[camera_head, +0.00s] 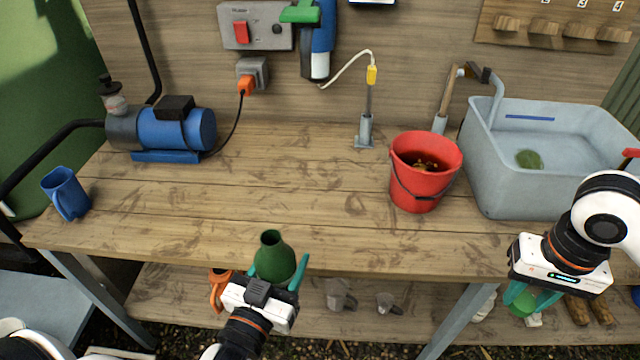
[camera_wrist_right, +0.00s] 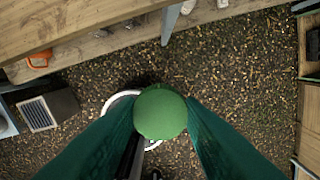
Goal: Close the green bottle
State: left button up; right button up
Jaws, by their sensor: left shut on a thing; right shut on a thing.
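The green bottle (camera_head: 274,258) is upright with its dark mouth open at the top. My left gripper (camera_head: 276,278) is shut around the bottle's body, at the front edge of the bench. A round green cap (camera_wrist_right: 160,112) is between the fingers of my right gripper (camera_wrist_right: 162,115) in the right wrist view. In the head view my right gripper (camera_head: 532,298) is at the right, in front of the bench and well apart from the bottle. The green cap shows partly there, below the gripper body.
The wooden bench (camera_head: 300,190) has clear room in its middle. A red bucket (camera_head: 422,185) and a grey sink (camera_head: 500,190) stand at the right. A blue pump (camera_head: 185,130) and a blue mug (camera_head: 66,195) are at the left. A lower shelf (camera_head: 400,285) holds small items.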

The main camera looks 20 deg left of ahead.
pick_arm(q)
jog(key=w+d+m+g+h, duration=0.2)
jog(key=w+d+m+h, duration=0.1)
jog(key=d, duration=0.4)
jog(key=w+d+r+m+g+h, duration=0.1)
jog(key=w+d+m+g+h, duration=0.1)
jog(key=d+m+h, duration=0.3)
jog(key=w+d+h, duration=0.1)
jog(key=d+h, duration=0.1)
jog(key=h, duration=0.1)
jog(key=shift+h, duration=0.3)
pick_arm(e)
jog(key=a+r+n, duration=0.2)
jog(key=a+r, duration=0.5)
jog(key=a, duration=0.5)
jog(key=a+r+n, duration=0.2)
jog(key=a+r, duration=0.5)
jog(key=a, duration=0.6)
jog(key=shift+w+a+r, duration=0.15)
jog(key=shift+w+r, duration=0.2)
jog(key=shift+r, duration=0.05)
jog(key=shift+f, duration=0.2)
jog(key=shift+f, duration=1.85)
jog(key=shift+f, duration=0.85)
